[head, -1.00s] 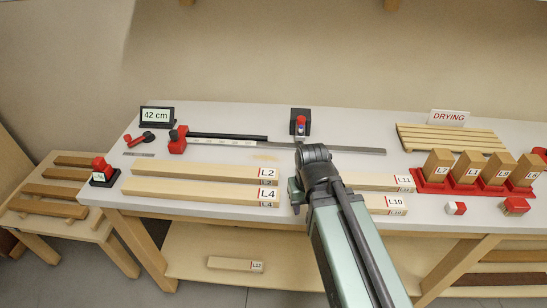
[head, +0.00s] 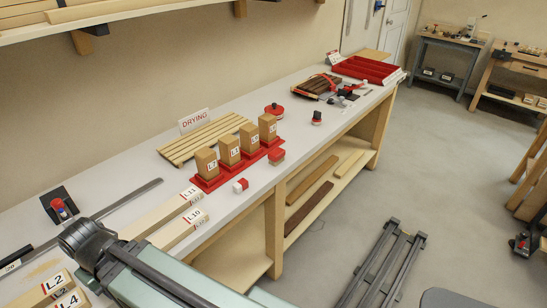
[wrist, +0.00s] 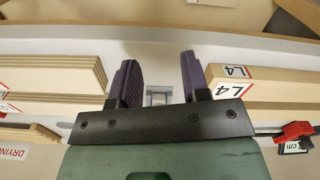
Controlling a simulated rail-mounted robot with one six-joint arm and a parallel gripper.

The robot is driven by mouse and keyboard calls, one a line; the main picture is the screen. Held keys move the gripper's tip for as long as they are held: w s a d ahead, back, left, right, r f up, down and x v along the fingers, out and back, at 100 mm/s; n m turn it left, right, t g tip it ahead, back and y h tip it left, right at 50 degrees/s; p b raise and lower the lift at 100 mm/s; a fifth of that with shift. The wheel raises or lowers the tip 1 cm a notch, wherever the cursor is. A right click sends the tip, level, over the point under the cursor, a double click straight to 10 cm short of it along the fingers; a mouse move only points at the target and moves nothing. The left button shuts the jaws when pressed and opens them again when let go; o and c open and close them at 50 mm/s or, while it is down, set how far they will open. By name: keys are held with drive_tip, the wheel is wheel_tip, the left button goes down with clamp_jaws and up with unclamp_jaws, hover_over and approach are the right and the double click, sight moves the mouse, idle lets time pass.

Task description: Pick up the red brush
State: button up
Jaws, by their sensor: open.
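A small red block-shaped piece (head: 277,155) with a paler lower part lies at the bench's front edge, right of the labelled wooden blocks in the head view. It looks most like the red brush, but bristles are too small to make out. A rounder red item (head: 274,110) lies behind it. My gripper (wrist: 157,76) is open and empty in the wrist view, its two purple fingers apart between labelled wooden beams. In the head view my arm is at the lower left, well left of the red pieces, and its fingers are hidden.
Upright wooden blocks (head: 229,150) stand in a red rack (head: 206,184), before a slatted drying rack (head: 175,149). A red-and-white block (head: 240,185) lies at the front edge. A red tray (head: 366,68) is at the far end. Beams (head: 160,212) lie near my arm.

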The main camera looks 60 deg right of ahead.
idle(0.4)
drive_tip(key=o, duration=1.1)
